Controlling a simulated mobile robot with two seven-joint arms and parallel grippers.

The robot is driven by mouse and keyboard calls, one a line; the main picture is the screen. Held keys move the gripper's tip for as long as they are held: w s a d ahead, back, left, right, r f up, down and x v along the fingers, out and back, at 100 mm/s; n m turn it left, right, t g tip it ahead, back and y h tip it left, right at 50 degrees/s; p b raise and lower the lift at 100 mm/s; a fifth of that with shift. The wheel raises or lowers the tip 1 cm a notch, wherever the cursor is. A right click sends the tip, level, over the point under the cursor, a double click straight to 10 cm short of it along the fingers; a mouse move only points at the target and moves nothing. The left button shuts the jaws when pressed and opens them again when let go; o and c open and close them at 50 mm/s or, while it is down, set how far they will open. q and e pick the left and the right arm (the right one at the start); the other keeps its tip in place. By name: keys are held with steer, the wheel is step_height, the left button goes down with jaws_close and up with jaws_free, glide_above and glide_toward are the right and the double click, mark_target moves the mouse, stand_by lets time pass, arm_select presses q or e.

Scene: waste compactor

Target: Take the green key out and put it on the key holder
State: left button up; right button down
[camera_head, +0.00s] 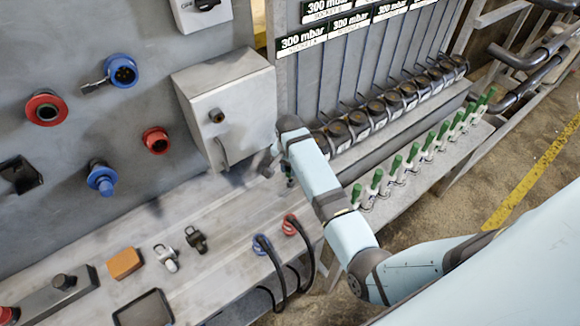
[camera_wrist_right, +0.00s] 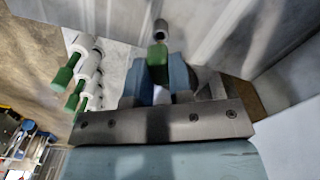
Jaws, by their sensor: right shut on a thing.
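My right gripper (camera_head: 272,161) is by the lower right of the grey wall box. In the right wrist view its two blue-grey fingers (camera_wrist_right: 159,66) are closed on a green key (camera_wrist_right: 157,54). A grey metal cylinder (camera_wrist_right: 160,31) lies just beyond the key; I cannot tell whether they are joined. Several more green-handled keys (camera_head: 397,164) stand in a row along a metal ledge (camera_head: 408,194) at right. They also show at the left of the wrist view (camera_wrist_right: 64,79). I cannot tell which part is the key holder. My left gripper is not in view.
The grey wall box (camera_head: 228,97) is close to my right gripper. Black round fittings (camera_head: 377,110) line the ledge behind the keys. Red and blue cable plugs (camera_head: 262,244), an orange block (camera_head: 125,263) and small metal parts (camera_head: 166,258) lie on the bench.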

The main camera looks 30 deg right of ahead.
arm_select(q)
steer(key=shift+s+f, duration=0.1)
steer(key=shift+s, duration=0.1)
arm_select(e)
steer(key=shift+f, duration=0.15)
steer(key=shift+f, duration=0.35)
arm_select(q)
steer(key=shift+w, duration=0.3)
arm_select(e)
steer(key=shift+f, duration=0.6)
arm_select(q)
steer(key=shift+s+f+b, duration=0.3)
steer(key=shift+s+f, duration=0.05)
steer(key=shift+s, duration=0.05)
arm_select(e)
steer(key=shift+f, duration=0.6)
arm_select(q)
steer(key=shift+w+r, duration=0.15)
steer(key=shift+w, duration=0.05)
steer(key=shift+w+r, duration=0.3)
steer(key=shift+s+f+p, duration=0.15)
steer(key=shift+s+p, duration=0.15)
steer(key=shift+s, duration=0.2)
